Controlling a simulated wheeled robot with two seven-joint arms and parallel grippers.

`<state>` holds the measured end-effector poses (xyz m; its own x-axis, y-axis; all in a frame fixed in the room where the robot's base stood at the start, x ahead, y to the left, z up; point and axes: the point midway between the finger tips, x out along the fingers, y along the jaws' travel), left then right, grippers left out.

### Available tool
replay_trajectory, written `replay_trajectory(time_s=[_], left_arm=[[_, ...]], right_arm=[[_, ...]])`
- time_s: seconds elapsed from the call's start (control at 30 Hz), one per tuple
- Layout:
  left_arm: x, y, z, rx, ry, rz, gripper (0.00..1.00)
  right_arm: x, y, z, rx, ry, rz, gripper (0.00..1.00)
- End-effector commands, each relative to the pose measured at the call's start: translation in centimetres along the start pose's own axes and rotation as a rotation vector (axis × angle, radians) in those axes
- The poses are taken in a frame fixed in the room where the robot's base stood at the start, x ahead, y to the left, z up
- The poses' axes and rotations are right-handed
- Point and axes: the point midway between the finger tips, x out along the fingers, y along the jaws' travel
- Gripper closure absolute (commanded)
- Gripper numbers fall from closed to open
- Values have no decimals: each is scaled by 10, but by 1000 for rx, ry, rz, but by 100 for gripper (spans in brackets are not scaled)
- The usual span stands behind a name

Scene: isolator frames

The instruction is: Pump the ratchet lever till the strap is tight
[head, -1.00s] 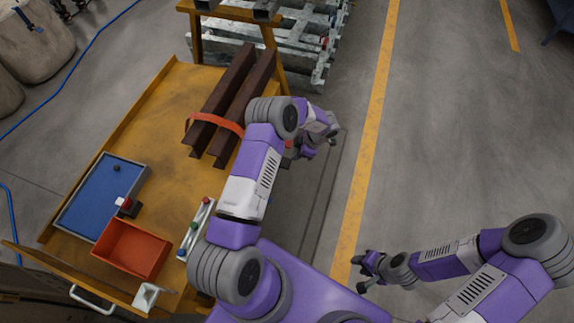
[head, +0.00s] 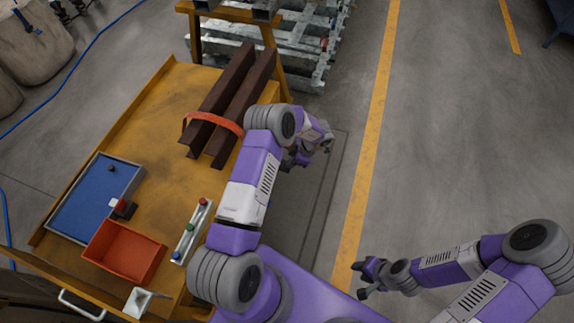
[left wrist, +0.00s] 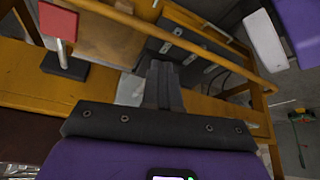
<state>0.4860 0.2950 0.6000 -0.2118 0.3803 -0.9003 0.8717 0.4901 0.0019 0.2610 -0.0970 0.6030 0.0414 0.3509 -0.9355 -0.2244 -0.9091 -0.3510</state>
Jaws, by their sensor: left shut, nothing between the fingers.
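Two brown steel beams (head: 236,105) lie side by side on the yellow cart (head: 160,135). An orange strap (head: 215,122) arches over them. I cannot make out a ratchet or lever on the strap in the head view; my left arm hides part of the cart's right edge. My left gripper (head: 297,158) is off that edge, right of the beams, shut and empty; its closed fingers show in the left wrist view (left wrist: 163,85). That view also shows a red-topped post (left wrist: 60,35) on a black base, left of the fingers. My right gripper (head: 361,280) is open, over the floor.
A blue tray (head: 65,218), a red bin (head: 96,250) and a panel with coloured buttons (head: 190,232) sit on the cart's near half. A small red-and-black object (head: 122,207) stands by the tray. A pallet stack (head: 300,65) is behind.

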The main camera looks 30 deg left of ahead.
Motion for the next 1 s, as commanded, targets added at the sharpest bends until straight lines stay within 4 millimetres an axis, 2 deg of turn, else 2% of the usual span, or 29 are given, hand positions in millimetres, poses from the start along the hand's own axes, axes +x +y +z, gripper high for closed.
replay_trajectory(time_s=[0.03,0.13,0.37,0.6,0.87,1.0], left_arm=[[11,0,2,-2,4,-3,100],[19,0,6,-2,4,-2,100],[12,0,8,0,2,-1,100],[-8,0,29,0,-1,0,100],[-9,0,29,0,0,0,100],[-20,0,29,0,-2,1,100]], right_arm=[[7,2,0,0,0,0,62],[11,4,0,0,0,0,62],[8,3,0,0,0,0,62],[6,2,0,0,0,0,62],[6,2,0,0,0,0,62],[3,1,0,0,0,0,62]])
